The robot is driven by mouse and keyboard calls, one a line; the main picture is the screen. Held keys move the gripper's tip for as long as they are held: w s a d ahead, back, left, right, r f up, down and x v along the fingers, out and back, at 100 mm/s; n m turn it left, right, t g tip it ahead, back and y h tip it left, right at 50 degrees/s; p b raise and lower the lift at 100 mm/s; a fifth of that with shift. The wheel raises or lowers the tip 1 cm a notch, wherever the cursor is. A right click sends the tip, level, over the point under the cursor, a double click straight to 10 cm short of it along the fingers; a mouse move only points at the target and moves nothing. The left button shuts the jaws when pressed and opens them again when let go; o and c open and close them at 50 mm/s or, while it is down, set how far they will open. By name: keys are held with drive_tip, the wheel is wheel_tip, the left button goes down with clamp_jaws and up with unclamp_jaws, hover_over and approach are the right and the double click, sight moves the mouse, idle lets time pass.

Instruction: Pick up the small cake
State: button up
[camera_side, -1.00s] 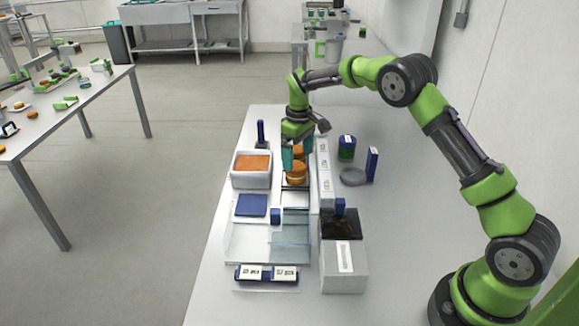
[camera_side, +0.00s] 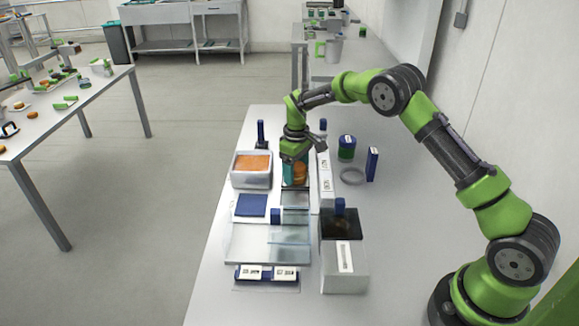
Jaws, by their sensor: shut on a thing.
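A small round orange-brown cake (camera_side: 300,172) is at the far part of the work area, right of the white tub. My gripper (camera_side: 295,170) points down over it, its teal fingers shut on the cake. The fingers and wrist hide part of the cake, and I cannot tell whether it touches the surface below.
A white tub with orange filling (camera_side: 251,160) stands close on the left. A long white labelled block (camera_side: 325,177) stands close on the right. A green-and-blue jar (camera_side: 346,148), grey ring (camera_side: 352,175) and blue upright box (camera_side: 372,163) lie further right. Glass plates (camera_side: 270,245) lie nearer.

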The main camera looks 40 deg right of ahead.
drive_tip(key=shift+r, duration=0.15)
wheel_tip(320, 180, up, 8)
drive_tip(key=shift+r, duration=0.15)
drive_tip(key=shift+n, duration=0.5)
drive_tip(key=a+r, duration=0.1)
drive_tip(key=a, duration=0.2)
drive_tip(key=a+r, duration=0.1)
drive_tip(key=a, duration=0.1)
drive_tip(key=shift+a+r, duration=0.1)
drive_tip(key=shift+r, duration=0.2)
drive_tip(key=s+a+n, duration=0.1)
drive_tip(key=a, duration=0.3)
drive_tip(key=s+a+n, duration=0.1)
drive_tip(key=a, duration=0.2)
drive_tip(key=s+a, duration=0.1)
drive_tip(key=a, duration=0.3)
drive_tip(key=shift+s+a+r+n, duration=0.3)
drive_tip(key=shift+r+n, duration=0.05)
drive_tip(key=shift+n, duration=0.05)
drive_tip(key=n, duration=0.3)
hover_over(249, 242)
wheel_tip(249, 242, down, 8)
drive_tip(key=shift+r, duration=0.2)
drive_tip(key=shift+f, duration=2)
